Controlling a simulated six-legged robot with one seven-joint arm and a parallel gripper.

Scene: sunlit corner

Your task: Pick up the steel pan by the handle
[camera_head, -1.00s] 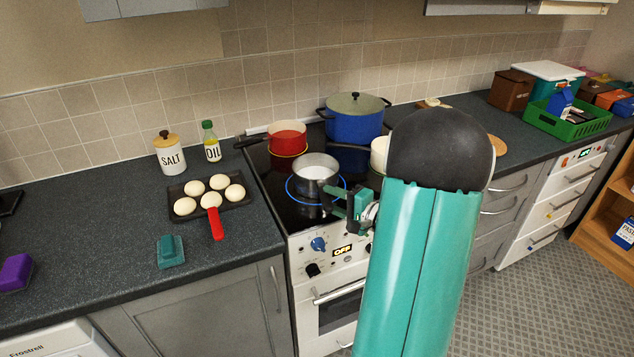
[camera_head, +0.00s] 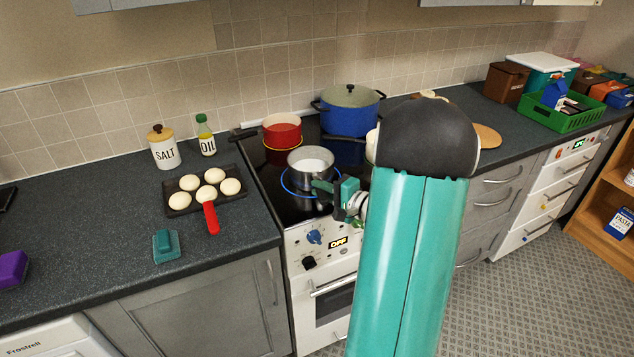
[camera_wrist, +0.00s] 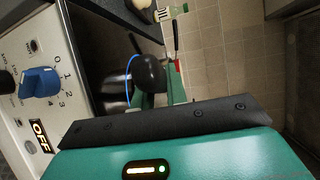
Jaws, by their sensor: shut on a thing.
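The steel pan (camera_head: 311,165), with pale contents, is upright at the front left burner of the hob, over a glowing blue ring. I cannot tell whether its base touches the glass. My gripper (camera_head: 326,188) is at the pan's front right side, shut on its handle. Most of the handle is hidden by the teal jaws. In the wrist view, a dark rounded end (camera_wrist: 150,73), probably the handle's, shows between the teal fingers, and the pan body is mostly hidden.
A red pot (camera_head: 282,134) and a blue lidded pot (camera_head: 350,112) stand behind the pan. A pale pot is partly hidden by my arm on the right. A dark tray (camera_head: 178,201) with several pale round items, an oil bottle (camera_head: 206,138) and a salt jar (camera_head: 163,150) are on the left counter.

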